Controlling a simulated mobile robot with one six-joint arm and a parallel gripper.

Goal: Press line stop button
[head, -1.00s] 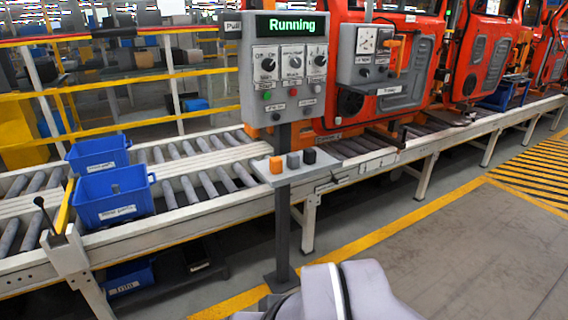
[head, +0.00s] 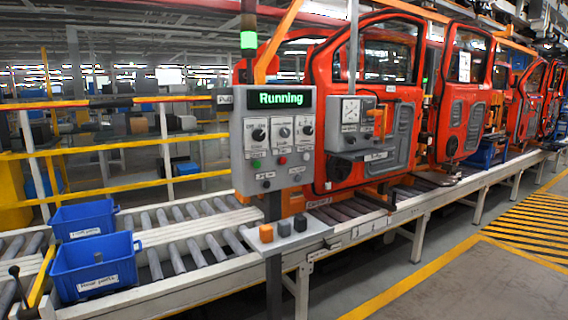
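The grey control panel (head: 273,140) stands on a dark post in front of the conveyor, left of the middle in the head view. Its display (head: 281,99) reads "Running" in green. Below it is a row of three dark rotary knobs. Under the knobs are small buttons, including a green button (head: 256,163) and a red button (head: 282,160). Their labels are too small to read, so I cannot tell which one is the line stop button. My gripper is not in view.
Orange, grey and black blocks (head: 284,228) sit on a small shelf below the panel. A second grey box (head: 350,126) is to its right. Red doors (head: 366,100) stand along the conveyor. Blue bins (head: 95,268) are at left. The floor at lower right is clear.

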